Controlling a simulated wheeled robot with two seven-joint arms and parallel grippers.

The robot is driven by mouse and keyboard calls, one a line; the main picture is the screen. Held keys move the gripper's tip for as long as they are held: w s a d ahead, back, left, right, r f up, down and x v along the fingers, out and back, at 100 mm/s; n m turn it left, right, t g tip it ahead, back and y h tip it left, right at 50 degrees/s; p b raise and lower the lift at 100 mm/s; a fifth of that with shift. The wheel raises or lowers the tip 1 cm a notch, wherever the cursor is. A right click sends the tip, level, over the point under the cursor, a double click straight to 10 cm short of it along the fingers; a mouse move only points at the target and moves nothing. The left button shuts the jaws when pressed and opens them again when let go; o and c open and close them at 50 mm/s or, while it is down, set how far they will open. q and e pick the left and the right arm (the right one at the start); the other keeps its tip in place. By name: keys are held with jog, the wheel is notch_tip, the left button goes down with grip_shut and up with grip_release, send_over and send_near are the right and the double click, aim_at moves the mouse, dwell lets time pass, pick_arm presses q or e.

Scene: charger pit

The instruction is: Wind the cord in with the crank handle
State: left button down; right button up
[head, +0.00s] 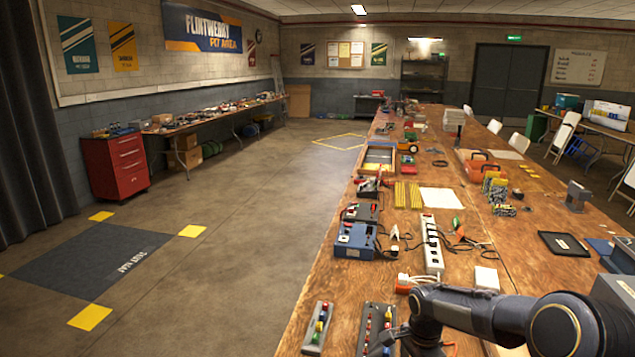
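I cannot make out a crank handle or a cord reel for certain in the head view. A dark cord (470,243) lies on the wooden table to the right of the white power strip (432,245). A small orange-and-white item (404,284) sits just in front of the strip, beside my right arm; its details are too small to tell. My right arm reaches in from the right over the near table, and my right gripper (384,342) points down-left at the bottom edge, by a dark tray. Its fingers are partly cut off. My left gripper is not in view.
Open floor lies left of the table.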

notch_tip(320, 180, up, 8)
jog(key=p, duration=0.5)
dwell(0.5)
jog(key=s+d+r+n+t+y, duration=0.25)
jog(key=s+r+n, duration=0.35)
jog(key=s+r, duration=0.85)
jog(key=s+a+f+n+t, duration=0.1)
jog(key=s+a+n, duration=0.1)
jog(key=s, duration=0.6)
jog(key=s+a+f+n+t+y, duration=0.1)
jog(key=s+a+n+t, duration=0.1)
jog(key=s+n, duration=0.3)
jog(key=s, duration=0.3)
jog(key=shift+s+a+f, duration=0.15)
jog(key=shift+s+f, duration=0.05)
jog(key=shift+f, duration=0.15)
